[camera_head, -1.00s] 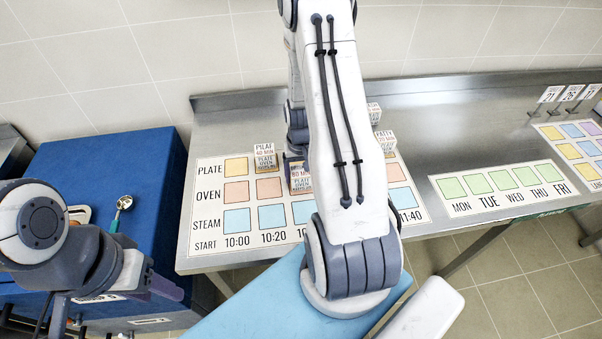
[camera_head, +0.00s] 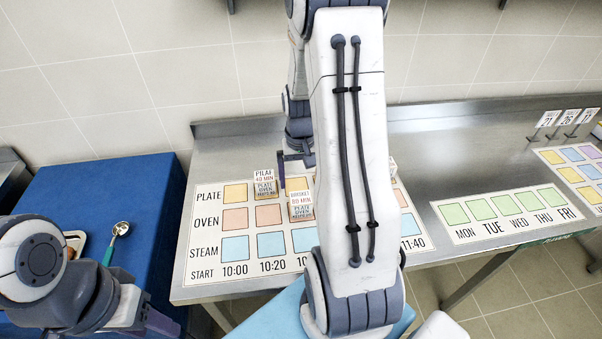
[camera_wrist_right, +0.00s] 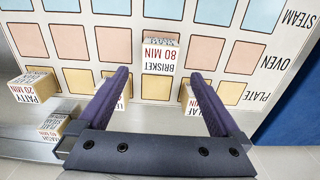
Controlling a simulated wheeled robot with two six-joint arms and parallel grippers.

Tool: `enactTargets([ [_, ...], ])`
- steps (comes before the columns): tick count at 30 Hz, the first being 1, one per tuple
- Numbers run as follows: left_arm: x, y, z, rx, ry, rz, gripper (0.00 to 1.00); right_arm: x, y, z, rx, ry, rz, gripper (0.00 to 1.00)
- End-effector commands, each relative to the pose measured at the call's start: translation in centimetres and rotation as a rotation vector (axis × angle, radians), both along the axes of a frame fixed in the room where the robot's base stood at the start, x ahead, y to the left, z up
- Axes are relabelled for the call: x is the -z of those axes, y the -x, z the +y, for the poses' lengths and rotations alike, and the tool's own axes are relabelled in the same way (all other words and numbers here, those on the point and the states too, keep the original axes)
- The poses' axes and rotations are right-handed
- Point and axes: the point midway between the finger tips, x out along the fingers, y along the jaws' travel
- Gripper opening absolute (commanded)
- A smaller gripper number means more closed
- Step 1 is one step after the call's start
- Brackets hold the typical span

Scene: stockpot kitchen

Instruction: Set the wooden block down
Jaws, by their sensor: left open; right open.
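The wooden block (camera_head: 301,205), labelled BRISKET 80 MIN, stands upright in the OVEN row of the chart, third column from the left. In the right wrist view the block (camera_wrist_right: 163,52) stands beyond the fingertips, with nothing touching it. My right gripper (camera_head: 294,158) is open and empty, back toward the wall from the block. Its spread fingers (camera_wrist_right: 160,76) show in the wrist view. My left gripper (camera_head: 155,325) is only partly seen at the lower left, away from the block, open. The chart (camera_head: 205,235) lies on the steel table.
A PILAF block (camera_head: 265,182) stands close by in the PLATE row. A PATTY block (camera_wrist_right: 32,88) and another block (camera_wrist_right: 58,124) stand near the chart's edge. My right arm hides the chart's middle. A spoon (camera_head: 117,236) lies on the blue surface (camera_head: 135,190) at left.

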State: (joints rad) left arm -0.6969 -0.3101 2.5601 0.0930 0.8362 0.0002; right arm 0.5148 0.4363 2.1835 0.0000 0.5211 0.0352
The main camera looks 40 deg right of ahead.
Motion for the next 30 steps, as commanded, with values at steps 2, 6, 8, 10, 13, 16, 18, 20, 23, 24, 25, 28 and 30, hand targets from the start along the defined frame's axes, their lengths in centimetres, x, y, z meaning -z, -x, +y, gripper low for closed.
enactTargets([
  [2,0.2,0.0,0.0,0.000,0.000,0.000,0.50,-1.1,-0.1,-0.1,0.000,0.002,-0.003,1.00],
  [6,0.3,0.0,0.0,0.000,0.000,0.000,0.50,-2.1,0.0,0.0,0.000,0.001,-0.001,1.00],
  [8,0.3,0.0,0.0,0.000,0.000,0.000,0.50,-2.3,0.0,0.0,0.000,0.000,0.000,1.00],
  [10,0.3,0.0,0.0,0.000,0.000,0.000,0.50,-2.4,0.0,0.0,0.000,-0.001,0.001,1.00],
  [13,0.3,0.0,0.0,0.000,0.000,0.000,0.50,-2.6,-0.1,0.5,-0.013,0.000,-0.001,1.00],
  [16,0.3,0.0,0.0,0.000,0.000,0.000,0.50,-3.5,-0.7,3.1,-0.085,0.000,-0.007,1.00],
  [18,0.3,0.0,0.0,0.000,0.000,0.000,0.50,-4.7,-1.0,6.6,-0.178,-0.002,-0.015,1.00],
  [20,0.3,0.0,0.0,0.000,0.000,0.000,0.50,-5.9,-0.8,10.4,-0.283,-0.005,-0.023,1.00],
  [23,0.3,0.0,0.0,0.000,0.000,0.000,0.50,-7.9,1.0,17.0,-0.479,-0.015,-0.035,1.00],
  [24,0.3,0.0,0.0,0.000,0.000,0.000,0.50,-8.6,2.1,19.4,-0.557,-0.020,-0.039,1.00],
  [25,0.3,0.0,0.0,0.000,0.000,0.000,0.50,-9.1,3.1,21.1,-0.615,-0.025,-0.042,1.00],
  [28,0.3,0.0,0.0,0.000,0.000,0.000,0.50,-10.4,6.8,25.7,-0.804,-0.040,-0.049,1.00],
  [30,0.3,0.0,0.0,0.000,0.000,0.000,0.50,-11.0,9.5,27.9,-0.921,-0.050,-0.053,1.00],
])
